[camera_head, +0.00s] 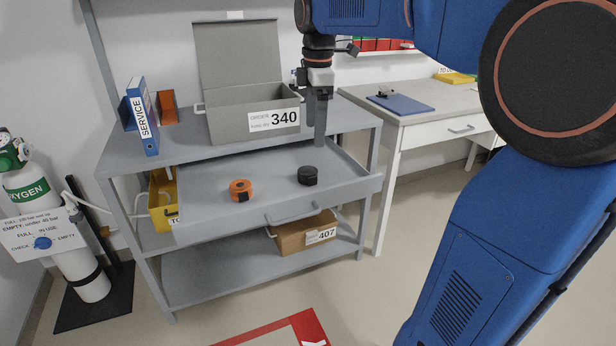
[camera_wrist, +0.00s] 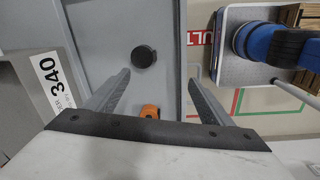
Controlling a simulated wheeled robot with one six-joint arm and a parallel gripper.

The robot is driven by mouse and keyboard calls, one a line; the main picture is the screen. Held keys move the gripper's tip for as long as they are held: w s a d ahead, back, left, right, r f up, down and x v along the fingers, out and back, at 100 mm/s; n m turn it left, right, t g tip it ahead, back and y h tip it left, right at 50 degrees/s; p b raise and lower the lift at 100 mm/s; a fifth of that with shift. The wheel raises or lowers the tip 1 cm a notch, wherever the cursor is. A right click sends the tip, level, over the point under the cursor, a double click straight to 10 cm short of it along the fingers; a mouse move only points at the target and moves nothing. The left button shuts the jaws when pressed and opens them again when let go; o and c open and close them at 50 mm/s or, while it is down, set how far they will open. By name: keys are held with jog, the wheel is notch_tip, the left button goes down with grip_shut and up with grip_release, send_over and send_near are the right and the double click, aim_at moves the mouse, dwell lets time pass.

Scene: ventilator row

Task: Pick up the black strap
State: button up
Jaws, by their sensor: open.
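The black strap (camera_head: 308,175) is a small round roll lying in the pulled-out grey drawer (camera_head: 215,172), to the right of an orange roll (camera_head: 241,189). My gripper (camera_head: 317,140) points down above the back of the drawer, behind and above the black strap, and nothing shows between its fingers. In the wrist view my gripper (camera_wrist: 158,77) has its fingers wide apart. The black strap (camera_wrist: 144,56) shows there beyond the fingertips, apart from them, and the orange roll (camera_wrist: 149,111) shows between the fingers, partly covered by the gripper body.
An open grey box (camera_head: 228,124) labelled 340 stands on the shelf close to my gripper. A blue SERVICE binder (camera_head: 147,115) stands at the left. A cardboard box (camera_head: 290,238) labelled 407 sits on the lower shelf. A white desk (camera_head: 440,105) stands at the right.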

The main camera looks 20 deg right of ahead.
jog(key=w+n, duration=0.2)
jog(key=w, duration=0.3)
send_over(308, 171)
jog(key=shift+n+g, duration=0.4)
jog(key=f, duration=1)
jog(key=shift+s+f, duration=0.15)
jog(key=shift+s, duration=0.1)
jog(key=shift+w+f, duration=0.2)
jog(key=shift+f, duration=2.9)
jog(key=c, duration=1.2)
